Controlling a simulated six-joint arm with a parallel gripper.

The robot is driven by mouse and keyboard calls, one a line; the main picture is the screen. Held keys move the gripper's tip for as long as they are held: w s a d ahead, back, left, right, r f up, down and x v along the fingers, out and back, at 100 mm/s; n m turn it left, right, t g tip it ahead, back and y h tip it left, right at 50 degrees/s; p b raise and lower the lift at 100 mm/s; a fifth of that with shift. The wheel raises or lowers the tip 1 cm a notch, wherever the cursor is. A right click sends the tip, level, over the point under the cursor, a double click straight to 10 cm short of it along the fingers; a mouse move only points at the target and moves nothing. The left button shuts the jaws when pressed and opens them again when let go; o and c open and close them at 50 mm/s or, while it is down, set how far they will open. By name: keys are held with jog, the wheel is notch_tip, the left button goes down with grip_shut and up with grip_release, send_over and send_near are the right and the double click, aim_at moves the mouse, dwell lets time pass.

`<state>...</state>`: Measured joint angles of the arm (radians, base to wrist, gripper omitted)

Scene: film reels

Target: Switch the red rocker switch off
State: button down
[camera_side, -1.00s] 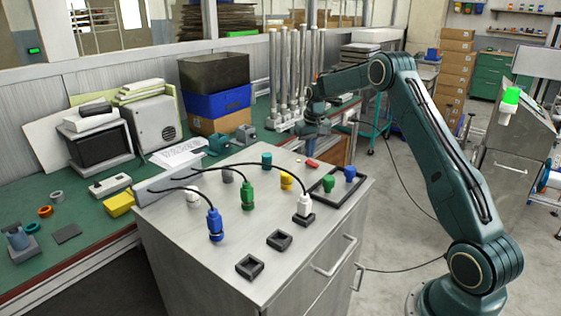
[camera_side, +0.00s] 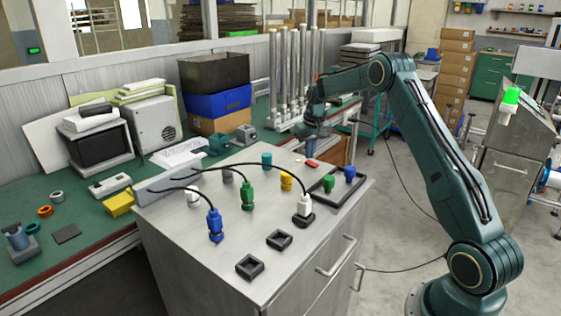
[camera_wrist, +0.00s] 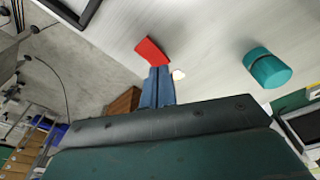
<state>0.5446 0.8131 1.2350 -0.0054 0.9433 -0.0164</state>
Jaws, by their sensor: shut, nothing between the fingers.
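The red rocker switch (camera_side: 312,162) sits on the far edge area of the grey cabinet top. It also shows in the wrist view (camera_wrist: 152,50) as a red block. My gripper (camera_side: 310,155) is over the switch's far side, pointing down. In the wrist view my blue fingers (camera_wrist: 158,72) are together and empty, their tips overlapping the near edge of the red rocker. I cannot tell whether they touch it. The switch's base is partly hidden, and which way the rocker is tilted is unclear.
A teal connector (camera_wrist: 268,68) stands on the cabinet top near the switch. A black frame (camera_side: 345,192) holds green and blue connectors nearby. A yellow connector (camera_side: 286,181) and cabled blue (camera_side: 215,226), green (camera_side: 247,196) and white (camera_side: 304,206) plugs stand further forward.

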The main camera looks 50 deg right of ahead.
aim_at(309, 161)
jog(key=shift+f, duration=0.7)
dwell(0.6)
jog(key=shift+r, duration=3.55)
